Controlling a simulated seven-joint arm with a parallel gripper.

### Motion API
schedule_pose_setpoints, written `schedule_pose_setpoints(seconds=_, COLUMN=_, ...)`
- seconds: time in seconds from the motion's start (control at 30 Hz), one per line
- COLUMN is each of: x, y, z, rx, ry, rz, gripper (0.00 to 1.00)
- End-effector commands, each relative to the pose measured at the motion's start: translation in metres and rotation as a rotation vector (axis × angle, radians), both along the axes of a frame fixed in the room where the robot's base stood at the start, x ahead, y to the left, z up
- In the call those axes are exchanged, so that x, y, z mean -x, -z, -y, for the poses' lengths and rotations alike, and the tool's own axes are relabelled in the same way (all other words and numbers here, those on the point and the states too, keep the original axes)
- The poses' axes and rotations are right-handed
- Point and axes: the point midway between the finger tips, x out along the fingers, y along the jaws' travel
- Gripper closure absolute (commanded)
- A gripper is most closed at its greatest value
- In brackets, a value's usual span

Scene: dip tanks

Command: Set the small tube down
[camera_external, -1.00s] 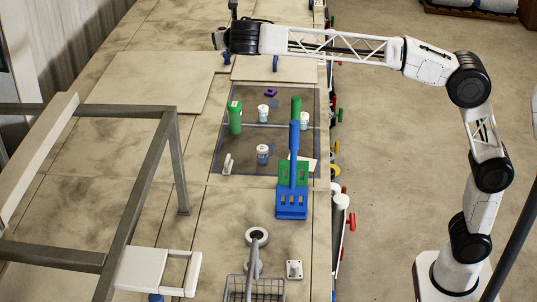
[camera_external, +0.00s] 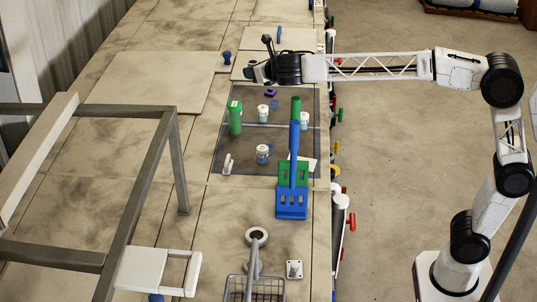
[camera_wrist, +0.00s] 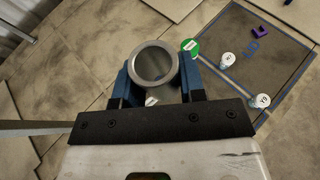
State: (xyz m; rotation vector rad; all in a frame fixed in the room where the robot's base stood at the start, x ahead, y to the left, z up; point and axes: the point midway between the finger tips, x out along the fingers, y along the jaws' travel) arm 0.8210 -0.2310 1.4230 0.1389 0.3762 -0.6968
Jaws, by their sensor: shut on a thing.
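The small tube is a grey metal cylinder with an open round top (camera_wrist: 134,66) in the wrist view. My gripper (camera_wrist: 155,80) is shut on it, one blue finger at each side. In the external view my gripper (camera_external: 256,72) hangs over the far end of the bench, just beyond the outlined dark mat (camera_external: 285,97). The tube cannot be made out clearly there, and its lower end is hidden in both views.
The mat bears a green cylinder (camera_external: 235,118), white jars (camera_external: 262,153) with blue labels and a small purple piece (camera_external: 270,93). Blue (camera_external: 292,203) and green handled tools stand at its near right. A grey frame (camera_external: 150,175) stands left. Pale boards (camera_external: 150,82) lie bare.

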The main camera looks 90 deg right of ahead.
Motion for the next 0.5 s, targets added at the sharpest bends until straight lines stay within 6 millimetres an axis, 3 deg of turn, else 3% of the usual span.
schedule_pose_setpoints(seconds=0.5, x=0.048, y=0.067, z=0.016, rx=0.001, ry=-0.125, rz=0.001, gripper=0.87)
